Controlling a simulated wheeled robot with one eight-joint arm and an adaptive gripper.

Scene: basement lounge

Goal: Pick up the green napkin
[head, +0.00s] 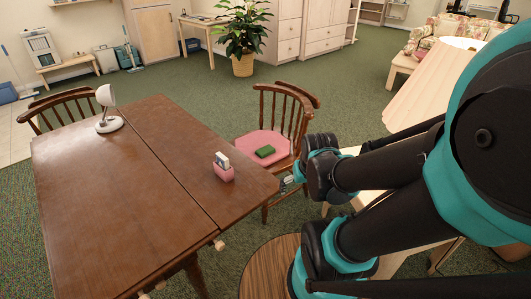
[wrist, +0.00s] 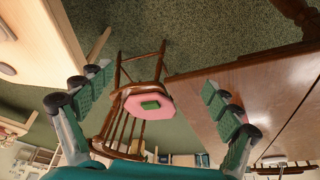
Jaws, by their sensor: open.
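The green napkin (head: 265,151) is a small folded block on the pink seat cushion (head: 250,144) of a wooden chair (head: 291,116) beside the table. It also shows in the wrist view as a green napkin (wrist: 150,105) lying flat on the pink seat, between my fingers in the picture but well beyond them. My gripper (wrist: 157,93) is open and empty, its green-padded fingers spread wide. In the head view my gripper (head: 288,184) is at the table's right corner, nearer to me than the chair, and partly hidden by my arm.
A brown wooden table (head: 100,205) fills the left, its right corner close to my gripper. A pink holder (head: 223,173) with white contents and a white lamp (head: 108,115) stand on it. A cream lampshade (head: 430,88) is behind my arm.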

